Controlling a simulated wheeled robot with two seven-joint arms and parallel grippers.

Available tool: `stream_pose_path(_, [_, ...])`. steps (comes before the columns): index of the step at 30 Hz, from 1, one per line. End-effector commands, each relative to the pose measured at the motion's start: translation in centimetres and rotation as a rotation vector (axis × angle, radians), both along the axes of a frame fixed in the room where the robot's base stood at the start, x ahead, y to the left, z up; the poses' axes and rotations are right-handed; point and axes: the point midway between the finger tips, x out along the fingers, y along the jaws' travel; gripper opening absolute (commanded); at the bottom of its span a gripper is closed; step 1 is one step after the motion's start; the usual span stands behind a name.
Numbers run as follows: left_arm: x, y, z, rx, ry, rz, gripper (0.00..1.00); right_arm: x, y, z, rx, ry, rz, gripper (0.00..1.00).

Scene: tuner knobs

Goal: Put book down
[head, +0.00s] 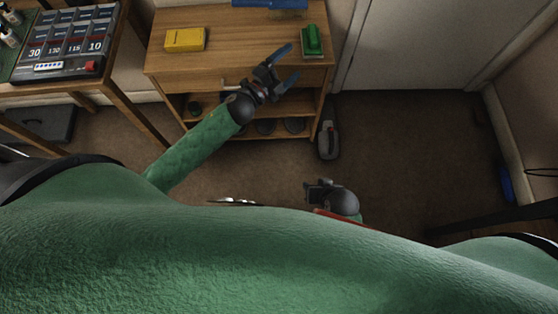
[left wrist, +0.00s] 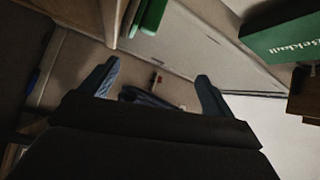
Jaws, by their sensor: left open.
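A yellow book-like block (head: 185,39) lies flat on the left part of the wooden table top. My left gripper (head: 286,66) is open and empty at the table's front right, to the right of the yellow block and apart from it. Its two blue fingers also show spread in the left wrist view (left wrist: 155,85), with nothing between them. My right gripper (head: 318,190) is low in the head view, in front of my body. Its jaws are too small to read. A red edge (head: 340,217) shows beside it, mostly hidden by my body.
A green object (head: 312,40) stands on the table's right side, close to my left gripper. A blue item (head: 270,3) is at the back. A panel with numbered labels (head: 70,45) stands at left. A green lettered box (left wrist: 285,38) shows in the wrist view. Floor at right is largely clear.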

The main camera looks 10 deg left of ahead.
Motion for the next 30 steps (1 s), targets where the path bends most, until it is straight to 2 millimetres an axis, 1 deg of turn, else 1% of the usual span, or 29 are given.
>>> stream_pose_path(1, [-1.0, 0.1, -1.6, -0.077, 0.102, 0.061, 0.89, 0.1, 0.0, 0.0, 0.0, -0.001, 0.0, 0.36])
stream_pose_path(5, [-3.6, 0.7, -6.1, -0.258, 0.376, 0.214, 0.89, 0.1, 0.0, 0.1, 0.0, -0.001, 0.0, 0.36])
stream_pose_path(8, [-6.6, 1.0, -10.0, -0.388, 0.595, 0.328, 0.89, 0.0, 0.0, 0.0, 0.0, 0.0, 0.0, 0.36])
stream_pose_path(9, [-8.0, 1.0, -11.5, -0.438, 0.685, 0.373, 0.89, 0.0, 0.0, 0.0, 0.0, 0.001, 0.0, 0.36])
stream_pose_path(11, [-10.4, 0.8, -13.8, -0.51, 0.82, 0.437, 0.89, -0.2, 0.0, -0.1, 0.0, 0.003, 0.0, 0.36])
stream_pose_path(12, [-12.2, 0.7, -15.2, -0.555, 0.911, 0.479, 0.89, -0.3, 0.0, -0.1, 0.0, 0.004, 0.001, 0.36])
stream_pose_path(14, [-15.0, 0.3, -17.2, -0.62, 1.046, 0.54, 0.89, -0.5, 0.0, -0.2, 0.0, 0.007, 0.0, 0.36])
stream_pose_path(15, [-16.9, 0.0, -18.4, -0.658, 1.133, 0.577, 0.89, -0.7, 0.0, -0.2, 0.0, 0.01, 0.0, 0.36])
stream_pose_path(16, [-18.4, -0.3, -19.2, -0.685, 1.194, 0.602, 0.89, -0.8, 0.0, -0.3, 0.0, 0.012, 0.001, 0.36])
stream_pose_path(18, [-21.4, -1.0, -20.6, -0.739, 1.324, 0.655, 0.89, -0.9, 0.0, -0.4, 0.0, 0.014, 0.001, 0.36])
stream_pose_path(21, [-24.9, -1.8, -21.9, -0.794, 1.468, 0.708, 0.89, -1.0, 0.0, -0.4, 0.0, 0.015, 0.001, 0.36])
stream_pose_path(22, [-25.6, -2.0, -22.1, -0.805, 1.499, 0.719, 0.89, -1.0, 0.0, -0.4, 0.0, 0.015, 0.001, 0.36])
stream_pose_path(25, [-27.3, -2.5, -22.6, -0.828, 1.57, 0.743, 0.89, -0.8, 0.0, -0.3, 0.0, 0.012, 0.001, 0.36])
stream_pose_path(27, [-27.8, -2.6, -22.7, -0.836, 1.591, 0.749, 0.89, -0.6, 0.0, -0.3, 0.0, 0.01, 0.0, 0.36])
stream_pose_path(30, [-27.8, -2.5, -22.8, -0.839, 1.599, 0.751, 0.89, -0.4, 0.0, -0.2, 0.0, 0.005, 0.001, 0.36])
